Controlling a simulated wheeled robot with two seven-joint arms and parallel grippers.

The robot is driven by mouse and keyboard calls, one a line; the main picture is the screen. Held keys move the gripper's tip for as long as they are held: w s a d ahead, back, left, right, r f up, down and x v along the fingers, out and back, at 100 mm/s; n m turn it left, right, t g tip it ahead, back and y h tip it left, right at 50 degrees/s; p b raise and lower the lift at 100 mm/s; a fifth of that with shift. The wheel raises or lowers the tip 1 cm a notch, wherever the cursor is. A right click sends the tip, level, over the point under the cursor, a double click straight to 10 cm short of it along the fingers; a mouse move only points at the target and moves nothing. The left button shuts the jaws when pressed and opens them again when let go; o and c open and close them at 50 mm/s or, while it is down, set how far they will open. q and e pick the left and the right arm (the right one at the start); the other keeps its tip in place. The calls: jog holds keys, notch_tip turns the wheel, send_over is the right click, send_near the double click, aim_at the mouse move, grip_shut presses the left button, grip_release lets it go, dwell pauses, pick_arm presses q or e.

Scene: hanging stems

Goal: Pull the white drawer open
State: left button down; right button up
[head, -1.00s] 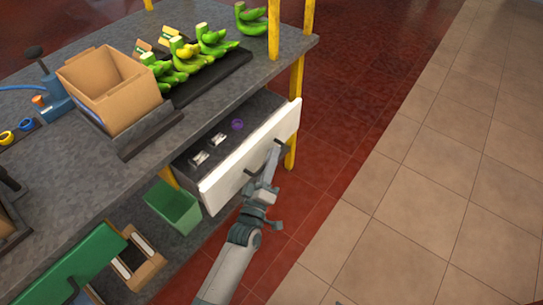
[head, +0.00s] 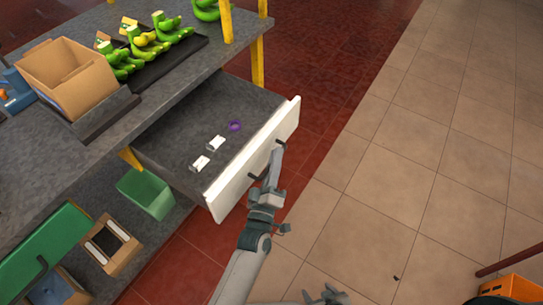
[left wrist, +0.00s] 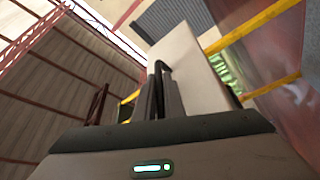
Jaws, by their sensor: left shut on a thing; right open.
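The white drawer (head: 255,160) stands well out from under the grey bench top, its grey inside showing. Its dark bar handle (head: 283,143) is on the front panel. My left gripper (head: 275,165) is shut on the handle. In the left wrist view the dark handle (left wrist: 162,68) runs up between the fingers, with the pale drawer front (left wrist: 188,70) behind. My right gripper (head: 325,294) shows at the bottom edge of the head view, apart from the drawer, open and partly cut off.
Two small white pieces (head: 208,153) and a purple ring (head: 235,126) lie in the drawer. A cardboard box (head: 70,75) and green bananas (head: 145,40) are on the bench. A green bin (head: 147,193) stands below. The tiled floor right of the drawer is clear; an orange crate (head: 512,287) is lower right.

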pick_arm(q)
jog(key=c, duration=2.1)
grip_release()
jog(key=shift+a, duration=0.1)
pick_arm(e)
jog(key=shift+s+f, duration=0.1)
pick_arm(q)
jog(key=shift+s+a+f, duration=0.1)
jog(key=shift+s+f, duration=0.1)
jog(key=shift+s, duration=0.25)
jog(key=b+v, duration=0.2)
jog(key=v, duration=1.4)
jog(key=shift+s+a+b, duration=0.1)
jog(key=shift+s+b, duration=0.1)
jog(key=shift+b, duration=0.2)
pick_arm(e)
jog(key=s+d+f+g, duration=0.2)
jog(key=shift+s+d+h, duration=0.15)
jog(key=shift+d+h, duration=0.2)
jog(key=shift+h, duration=0.05)
pick_arm(q)
jog(key=shift+f, duration=0.1)
